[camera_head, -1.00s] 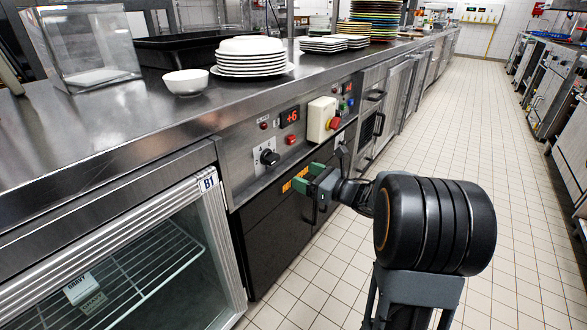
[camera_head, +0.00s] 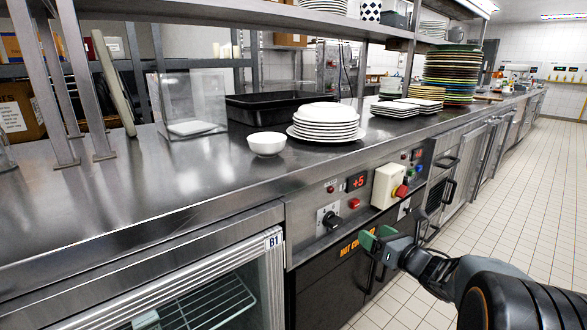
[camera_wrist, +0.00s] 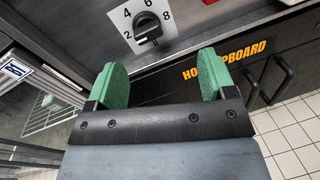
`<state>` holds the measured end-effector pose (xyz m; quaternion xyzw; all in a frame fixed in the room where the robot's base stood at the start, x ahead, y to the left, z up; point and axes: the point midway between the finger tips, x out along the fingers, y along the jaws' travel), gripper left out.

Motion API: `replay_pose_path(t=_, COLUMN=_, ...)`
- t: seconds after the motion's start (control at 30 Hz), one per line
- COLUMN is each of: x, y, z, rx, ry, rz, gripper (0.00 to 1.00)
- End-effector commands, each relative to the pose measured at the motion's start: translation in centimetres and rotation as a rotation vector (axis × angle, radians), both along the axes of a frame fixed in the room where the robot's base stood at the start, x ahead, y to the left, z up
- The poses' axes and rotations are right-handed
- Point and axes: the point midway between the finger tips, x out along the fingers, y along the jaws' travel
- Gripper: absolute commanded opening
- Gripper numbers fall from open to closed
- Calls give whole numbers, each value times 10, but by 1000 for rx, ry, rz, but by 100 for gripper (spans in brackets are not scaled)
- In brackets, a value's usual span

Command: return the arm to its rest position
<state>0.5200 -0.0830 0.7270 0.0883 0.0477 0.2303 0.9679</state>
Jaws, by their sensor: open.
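My gripper (camera_head: 376,237) has green fingers and is at the lower right of the head view, in front of the black hot cupboard door (camera_head: 328,288). In the wrist view my gripper (camera_wrist: 162,88) is open, with its two green fingers wide apart and nothing between them. The black control knob (camera_wrist: 147,28) on its numbered plate shows beyond the fingers, apart from them. The knob also shows in the head view (camera_head: 331,220), up and left of my gripper.
The steel counter (camera_head: 180,185) holds a white bowl (camera_head: 266,144), a stack of white plates (camera_head: 326,125), a black tray (camera_head: 270,105) and a clear box (camera_head: 192,100). The glass-fronted fridge B1 (camera_head: 274,290) is at left. The tiled aisle (camera_head: 530,180) is clear.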

Motion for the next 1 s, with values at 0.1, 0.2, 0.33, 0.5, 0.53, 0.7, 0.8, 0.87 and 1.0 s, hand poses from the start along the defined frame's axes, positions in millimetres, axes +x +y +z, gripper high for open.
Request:
replay_pose_path(t=0.1, x=5, y=-3, z=78, rx=222, ry=152, rz=-198, gripper=77)
replay_pose_path(t=0.2, x=1, y=-8, z=122, rx=487, ry=287, rz=-398, gripper=77)
replay_pose_path(t=0.33, x=-18, y=-11, z=170, rx=871, ry=436, rz=-654, gripper=77)
replay_pose_path(t=0.5, x=-60, y=-4, z=220, rx=1406, ry=592, rz=-987, gripper=77)
replay_pose_path(t=0.53, x=-70, y=1, z=227, rx=1495, ry=624, rz=-1043, gripper=77)
replay_pose_path(t=0.7, x=-125, y=28, z=261, rx=1970, ry=737, rz=-1376, gripper=77)
replay_pose_path(t=0.8, x=-155, y=46, z=276, rx=2171, ry=776, rz=-1563, gripper=77)
replay_pose_path(t=0.87, x=-171, y=56, z=283, rx=2262, ry=789, rz=-1664, gripper=77)
replay_pose_path(t=1.0, x=-199, y=73, z=295, rx=2397, ry=802, rz=-1853, gripper=77)
